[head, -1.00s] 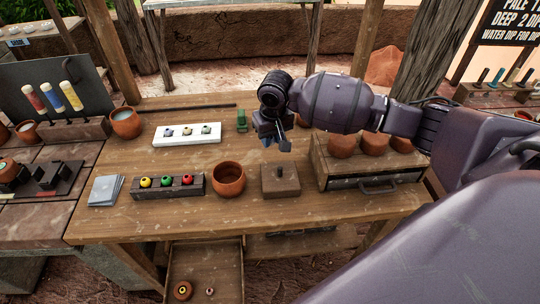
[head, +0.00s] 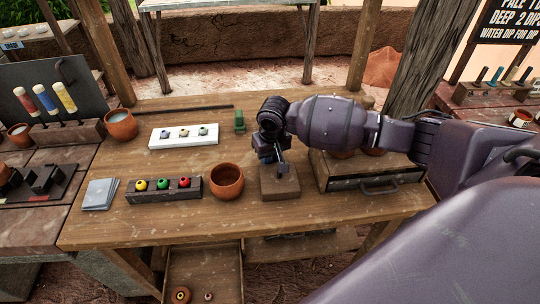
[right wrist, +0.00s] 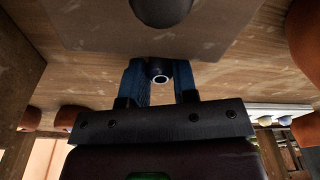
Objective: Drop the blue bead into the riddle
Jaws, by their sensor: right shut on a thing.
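My right gripper (head: 282,166) is over the wooden block (head: 268,188) with a knob, right of the clay bowl. In the right wrist view the gripper (right wrist: 160,85) is shut on a small dark, bluish bead (right wrist: 153,68) with a pale ring, held between blue finger pads. The block's top (right wrist: 90,25) and its dark round knob (right wrist: 160,8) lie beyond the fingertips; the bead looks apart from them. I cannot make out a mesh, so I cannot tell which thing is the riddle. My left gripper is not in view.
A clay bowl (head: 226,182) stands left of the block. A dark rack (head: 163,195) holds yellow, green and red beads. A white tray (head: 184,137) lies behind. A drawer box (head: 369,177) stands at right, partly behind my arm. An open drawer (head: 205,270) is below.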

